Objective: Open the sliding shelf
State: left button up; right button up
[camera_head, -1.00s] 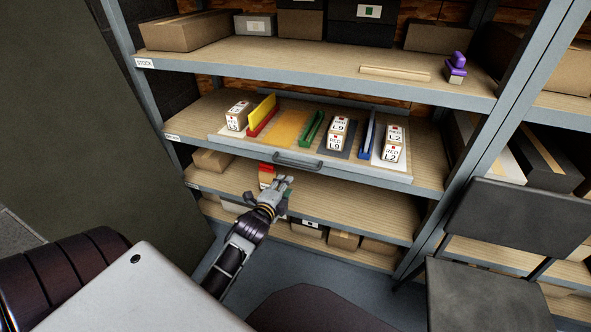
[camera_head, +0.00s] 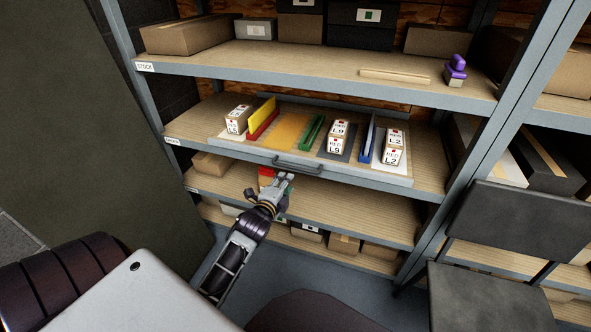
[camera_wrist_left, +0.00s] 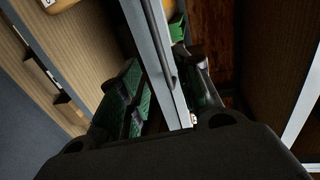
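The sliding shelf (camera_head: 232,143) is a light wooden tray with a grey front on the middle level of the rack. Its dark bar handle (camera_head: 297,168) is at the front centre, and the tray stands a little proud of the rack's edge. My left gripper (camera_head: 284,180) is just below and in front of the handle. In the left wrist view, the handle bar (camera_wrist_left: 161,45) and the tray's front run between the two spread green-padded fingers of my left gripper (camera_wrist_left: 165,90). Contact with the bar cannot be told. My right gripper is not in view.
The tray carries labelled boxes (camera_head: 337,137), a yellow divider (camera_head: 262,112), a green divider (camera_head: 312,130) and a blue divider (camera_head: 369,138). Cardboard boxes fill other rack levels. A dark chair (camera_head: 520,225) stands at the right. A dark green panel (camera_head: 60,120) is at the left.

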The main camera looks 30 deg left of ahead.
aim_at(295, 169)
pick_arm(q)
jog(key=shift+b+x, duration=0.95)
jog(key=shift+x, duration=4.1)
jog(key=shift+b+x, duration=0.45)
jog(key=shift+x, duration=0.4)
jog(key=shift+w, duration=0.1)
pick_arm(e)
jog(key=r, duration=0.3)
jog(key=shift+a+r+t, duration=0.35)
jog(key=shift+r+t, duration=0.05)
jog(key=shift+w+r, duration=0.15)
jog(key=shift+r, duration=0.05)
pick_arm(q)
jog(key=c, duration=0.6)
grip_shut()
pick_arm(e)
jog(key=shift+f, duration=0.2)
